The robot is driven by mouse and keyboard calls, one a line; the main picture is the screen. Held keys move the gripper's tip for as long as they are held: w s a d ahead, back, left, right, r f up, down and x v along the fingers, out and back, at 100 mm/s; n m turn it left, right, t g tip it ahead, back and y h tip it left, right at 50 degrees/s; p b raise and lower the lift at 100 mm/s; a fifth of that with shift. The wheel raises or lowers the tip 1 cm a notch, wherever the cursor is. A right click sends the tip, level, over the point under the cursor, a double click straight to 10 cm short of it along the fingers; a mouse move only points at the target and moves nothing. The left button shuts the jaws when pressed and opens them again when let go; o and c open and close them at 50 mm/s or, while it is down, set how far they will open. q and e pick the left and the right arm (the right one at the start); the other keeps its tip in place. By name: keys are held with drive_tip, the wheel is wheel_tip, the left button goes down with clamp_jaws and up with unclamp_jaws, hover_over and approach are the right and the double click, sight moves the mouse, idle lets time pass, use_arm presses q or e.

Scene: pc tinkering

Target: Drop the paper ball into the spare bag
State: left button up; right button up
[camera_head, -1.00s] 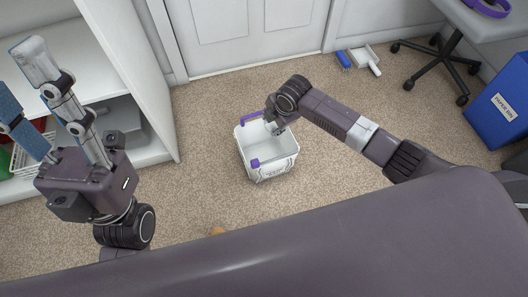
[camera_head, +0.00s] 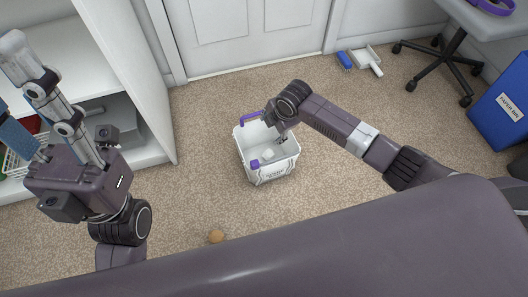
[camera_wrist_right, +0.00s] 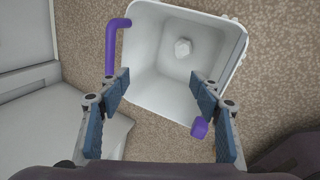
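The spare bag (camera_head: 270,172) is a white open-topped bin with purple handle parts, standing on the carpet. It also shows in the right wrist view (camera_wrist_right: 150,62). The white paper ball (camera_wrist_right: 183,47) lies inside it on the bottom; in the head view the ball (camera_head: 267,153) shows pale within the bin. My right gripper (camera_wrist_right: 160,86) is open and empty, its blue-padded fingers apart above the bin. In the head view this gripper (camera_head: 280,134) hangs over the bin's right rim. My left gripper (camera_head: 12,85) is raised at the left, open, with one finger partly cut off.
A small brown lump (camera_head: 216,236) lies on the carpet near my base. A blue paper bin (camera_head: 500,108) stands at the right, by a wheeled chair base (camera_head: 455,65). A dustpan and brush (camera_head: 361,60) lie by the wall. White shelving (camera_head: 150,110) stands at the left.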

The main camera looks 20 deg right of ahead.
drive_tip(key=shift+r, duration=0.1)
drive_tip(key=v, duration=1.2)
